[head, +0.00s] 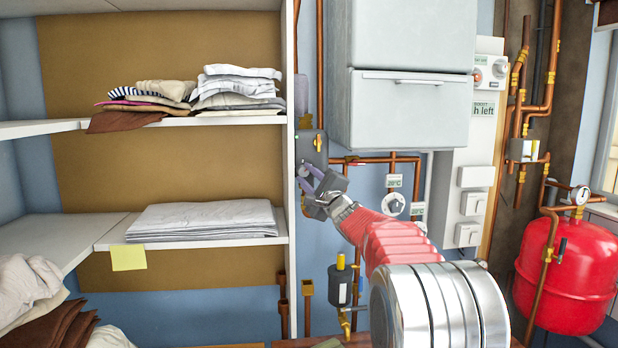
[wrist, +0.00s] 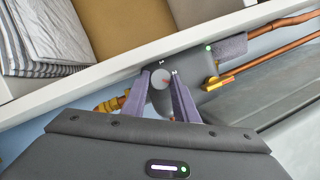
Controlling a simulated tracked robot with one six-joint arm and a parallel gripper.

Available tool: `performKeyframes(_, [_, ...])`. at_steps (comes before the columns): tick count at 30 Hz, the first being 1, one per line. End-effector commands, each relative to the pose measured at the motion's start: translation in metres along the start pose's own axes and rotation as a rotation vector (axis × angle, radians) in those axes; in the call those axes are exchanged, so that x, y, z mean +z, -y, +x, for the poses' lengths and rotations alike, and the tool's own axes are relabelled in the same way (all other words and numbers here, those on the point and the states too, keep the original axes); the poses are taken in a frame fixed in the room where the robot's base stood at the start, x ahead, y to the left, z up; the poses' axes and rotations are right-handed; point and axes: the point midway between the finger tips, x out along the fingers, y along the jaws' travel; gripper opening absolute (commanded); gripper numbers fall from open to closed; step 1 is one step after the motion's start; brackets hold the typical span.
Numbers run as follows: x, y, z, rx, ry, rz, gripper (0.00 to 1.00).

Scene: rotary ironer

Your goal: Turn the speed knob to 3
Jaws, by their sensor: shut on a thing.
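The speed knob (wrist: 159,78) is a small round grey knob with a red mark, seen in the wrist view between my fingers. It sits on a grey control panel (wrist: 195,75). My gripper (wrist: 163,88) has its two purple fingers closed on the knob, one at each side. In the head view my gripper (head: 308,179) reaches to the grey panel (head: 309,147) beside the shelf's right edge. The knob itself is hidden there by the fingers. The dial markings around the knob are too small to read.
A white shelf unit (head: 291,100) with folded linen (head: 205,220) stands close left of the panel. Copper pipes (head: 405,158) and a small dial (head: 394,204) are to its right. A large grey cabinet (head: 405,110) hangs above right. A red tank (head: 567,275) stands far right.

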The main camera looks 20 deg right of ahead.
Motion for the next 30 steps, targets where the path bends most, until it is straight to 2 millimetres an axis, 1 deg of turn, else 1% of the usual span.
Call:
performKeyframes(1, [-0.0019, -0.0054, 0.0, 0.005, -0.003, 0.007, 0.04])
performKeyframes(13, [-0.0021, -0.0058, -0.0001, 0.003, -0.005, 0.014, 0.04])
performKeyframes(14, [-0.0021, -0.0058, -0.0001, 0.003, -0.005, 0.014, 0.28])
performKeyframes(15, [-0.0022, -0.0059, -0.0001, 0.004, -0.005, 0.014, 0.31])
performKeyframes(21, [-0.0015, -0.0036, -0.0001, 0.0, -0.004, 0.013, 0.45])
performKeyframes(30, [-0.0004, -0.0015, -0.0004, -0.003, -0.001, 0.012, 0.45])
